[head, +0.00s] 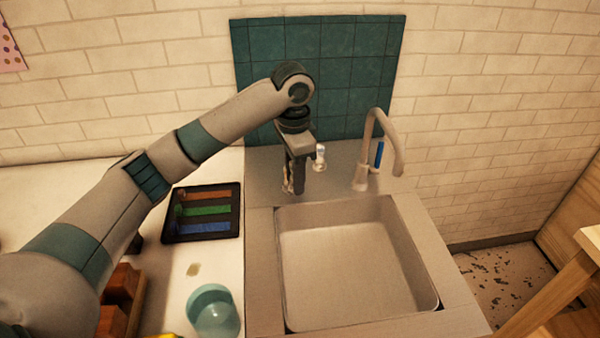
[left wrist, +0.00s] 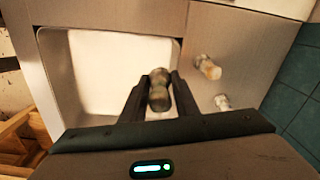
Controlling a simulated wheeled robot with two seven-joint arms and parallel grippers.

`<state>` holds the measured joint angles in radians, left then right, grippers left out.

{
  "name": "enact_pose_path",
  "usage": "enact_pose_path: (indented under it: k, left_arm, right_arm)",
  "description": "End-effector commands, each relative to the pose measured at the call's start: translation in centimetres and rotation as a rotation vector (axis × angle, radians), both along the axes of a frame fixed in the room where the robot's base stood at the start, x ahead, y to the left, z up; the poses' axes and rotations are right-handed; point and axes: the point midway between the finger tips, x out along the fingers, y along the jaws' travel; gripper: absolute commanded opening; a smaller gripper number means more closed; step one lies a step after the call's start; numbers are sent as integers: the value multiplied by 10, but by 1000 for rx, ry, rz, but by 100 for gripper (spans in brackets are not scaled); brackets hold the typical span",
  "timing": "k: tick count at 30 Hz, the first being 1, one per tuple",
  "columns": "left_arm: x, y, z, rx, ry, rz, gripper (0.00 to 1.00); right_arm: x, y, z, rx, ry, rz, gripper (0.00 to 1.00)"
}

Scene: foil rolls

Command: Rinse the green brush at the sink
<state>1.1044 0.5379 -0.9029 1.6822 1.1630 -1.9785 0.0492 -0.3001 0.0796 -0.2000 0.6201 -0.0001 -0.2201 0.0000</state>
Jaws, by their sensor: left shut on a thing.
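My left gripper (head: 297,182) points down over the metal ledge behind the sink (head: 262,245), left of the tap (head: 372,135). In the left wrist view, its fingers are shut on a small brownish knobbed piece (left wrist: 159,90), seen near the basin's rear edge. In the head view the fingers mostly hide this piece. I cannot make out a green brush for certain. A green strip (head: 205,211) lies between an orange and a blue one in a black tray (head: 238,226) on the left counter. My right gripper is not in view.
A brown knobbed piece (left wrist: 207,67) and a pale one (head: 319,157) stand on the ledge close by the gripper. A teal cup (head: 213,312) and red-brown blocks (head: 119,300) stand on the counter. The basin looks empty. Green tiles (head: 350,60) back the ledge.

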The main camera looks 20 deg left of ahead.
Motion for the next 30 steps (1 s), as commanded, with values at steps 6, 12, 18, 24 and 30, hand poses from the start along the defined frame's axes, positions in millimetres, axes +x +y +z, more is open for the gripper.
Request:
enact_pose_path:
  k: [6, 12, 18, 24, 30]
  left_arm:
    - [-40, -4, -5, -9, -9, 219, 5]
    - [-82, -6, -11, -14, -5, 426, 5]
    - [-126, -6, -17, -16, 5, 626, 5]
    - [-162, -4, -22, -13, 19, 784, 5]
    - [-179, -3, -24, -10, 25, 857, 5]
  right_arm:
    - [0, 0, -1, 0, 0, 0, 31]
    - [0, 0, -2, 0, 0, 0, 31]
    - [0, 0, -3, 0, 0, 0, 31]
    - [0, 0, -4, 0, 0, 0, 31]
    - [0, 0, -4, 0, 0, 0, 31]
